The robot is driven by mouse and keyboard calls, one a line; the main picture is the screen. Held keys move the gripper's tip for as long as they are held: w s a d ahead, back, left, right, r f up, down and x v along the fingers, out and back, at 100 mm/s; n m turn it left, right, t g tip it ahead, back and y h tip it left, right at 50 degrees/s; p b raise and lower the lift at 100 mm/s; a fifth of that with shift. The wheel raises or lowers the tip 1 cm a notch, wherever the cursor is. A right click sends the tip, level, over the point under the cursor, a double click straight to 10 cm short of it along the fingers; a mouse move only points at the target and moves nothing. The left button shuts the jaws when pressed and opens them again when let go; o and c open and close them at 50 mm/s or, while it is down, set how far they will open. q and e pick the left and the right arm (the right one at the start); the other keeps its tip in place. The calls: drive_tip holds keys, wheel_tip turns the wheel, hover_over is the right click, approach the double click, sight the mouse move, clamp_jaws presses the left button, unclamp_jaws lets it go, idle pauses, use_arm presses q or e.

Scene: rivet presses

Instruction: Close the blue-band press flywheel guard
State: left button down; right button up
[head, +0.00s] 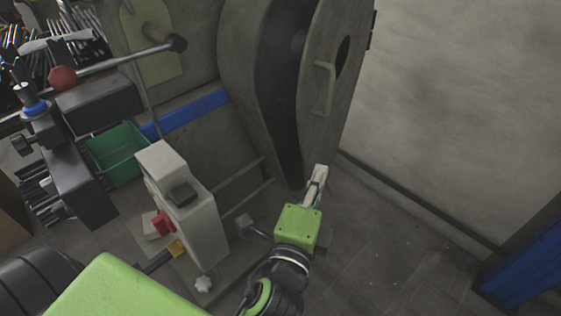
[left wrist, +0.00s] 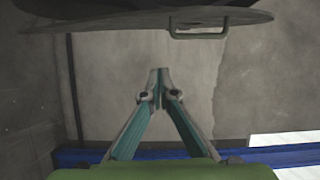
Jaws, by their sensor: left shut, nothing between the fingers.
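The blue-band press (head: 190,112) is a grey machine with a blue stripe. Its flywheel guard (head: 338,62) is a grey door-like cover, standing partly open with a dark gap between it and the housing (head: 240,50). A pale D-shaped handle (head: 324,88) is on the guard's outer face. My left gripper (head: 319,170) is shut and empty, below and near the guard's lower end, apart from the handle. In the left wrist view, the gripper's closed fingertips (left wrist: 158,72) show below the guard's edge (left wrist: 130,22) and handle (left wrist: 198,36). My right gripper is not seen.
A pale control box (head: 185,205) with a red switch stands left of my left gripper. A green bin (head: 117,150) and a black-and-grey fixture are farther left. A plain wall (head: 465,110) is at the right, with open floor (head: 385,240) below it.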

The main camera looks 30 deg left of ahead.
sight(304, 139)
use_arm(q)
drive_tip(key=shift+y, duration=0.5)
drive_tip(key=w+a, duration=0.2)
drive_tip(key=w, duration=0.1)
drive_tip(key=w+a+p, duration=0.1)
drive_tip(key=w+a, duration=0.1)
drive_tip(key=w, duration=0.1)
drive_tip(key=w+a, duration=0.2)
drive_tip(key=w, duration=0.1)
drive_tip(key=shift+w+a+f, duration=0.35)
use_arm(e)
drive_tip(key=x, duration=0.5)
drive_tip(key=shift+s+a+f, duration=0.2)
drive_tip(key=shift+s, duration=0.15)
use_arm(q)
drive_tip(key=shift+a+p, duration=0.2)
drive_tip(key=shift+p, duration=0.1)
drive_tip(key=a+p, duration=0.2)
drive_tip(key=a, duration=0.4)
drive_tip(key=shift+w+a, duration=0.25)
drive_tip(key=shift+w, duration=0.1)
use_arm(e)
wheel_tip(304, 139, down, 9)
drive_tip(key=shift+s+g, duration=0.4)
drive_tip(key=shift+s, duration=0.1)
